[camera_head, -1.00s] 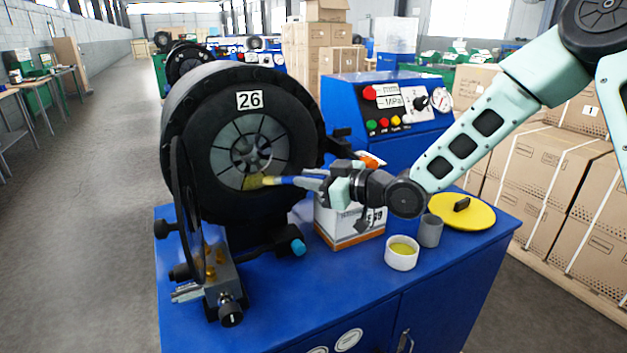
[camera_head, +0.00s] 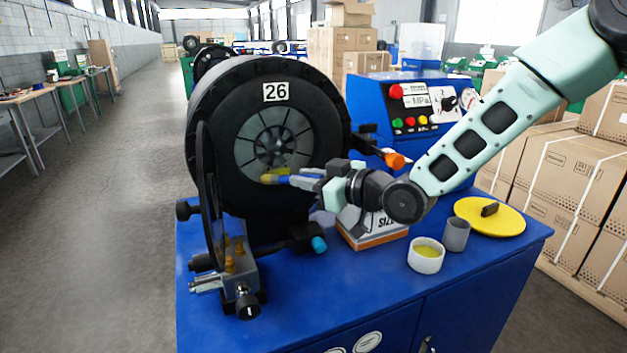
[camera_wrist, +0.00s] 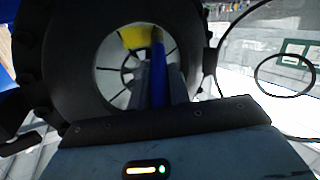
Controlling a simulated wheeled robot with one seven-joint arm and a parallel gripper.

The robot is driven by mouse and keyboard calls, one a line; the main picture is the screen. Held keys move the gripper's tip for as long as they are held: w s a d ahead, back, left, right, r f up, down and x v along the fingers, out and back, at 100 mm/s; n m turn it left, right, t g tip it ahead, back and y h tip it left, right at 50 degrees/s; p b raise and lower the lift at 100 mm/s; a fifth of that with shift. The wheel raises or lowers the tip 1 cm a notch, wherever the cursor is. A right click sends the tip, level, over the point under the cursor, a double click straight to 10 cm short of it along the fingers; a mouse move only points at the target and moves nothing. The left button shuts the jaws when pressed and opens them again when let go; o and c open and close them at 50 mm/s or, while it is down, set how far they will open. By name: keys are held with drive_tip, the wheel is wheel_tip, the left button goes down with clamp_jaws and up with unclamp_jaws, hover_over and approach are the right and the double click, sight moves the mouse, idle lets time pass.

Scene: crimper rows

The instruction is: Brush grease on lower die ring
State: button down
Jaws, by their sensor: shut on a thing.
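The crimper (camera_head: 225,105), a large black drum marked 26, stands on the blue bench. Its grey segmented die ring (camera_head: 262,125) faces me around a dark centre. My gripper (camera_head: 318,182) is shut on a brush with a blue handle (camera_head: 300,181). The brush's yellow bristles (camera_head: 269,178) are at the lower edge of the die ring; whether they touch it I cannot tell. In the wrist view the blue handle (camera_wrist: 158,75) runs between my fingers and the yellow bristles (camera_wrist: 133,37) overlap the ring's edge. A white tub with yellow grease (camera_head: 426,256) stands on the bench.
A grey cup (camera_head: 456,235) and a yellow lid (camera_head: 502,217) stand right of the tub. A white and orange box (camera_head: 372,236) is below my gripper. A black round plate on a bracket (camera_head: 209,195) stands at the drum's left front. The bench front (camera_head: 330,305) is clear.

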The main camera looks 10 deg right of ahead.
drive_tip(key=shift+s, duration=0.1)
drive_tip(key=shift+s+d, duration=0.3)
drive_tip(key=shift+s, duration=0.65)
drive_tip(key=shift+s+d, duration=0.3)
drive_tip(key=shift+s, duration=0.6)
drive_tip(key=shift+s+d, duration=0.3)
drive_tip(key=shift+s, duration=0.75)
drive_tip(key=s, duration=0.2)
drive_tip(key=shift+s+d+b, duration=0.3)
drive_tip(key=shift+s+d, duration=0.05)
drive_tip(key=shift+d, duration=0.05)
drive_tip(key=shift+w, duration=0.15)
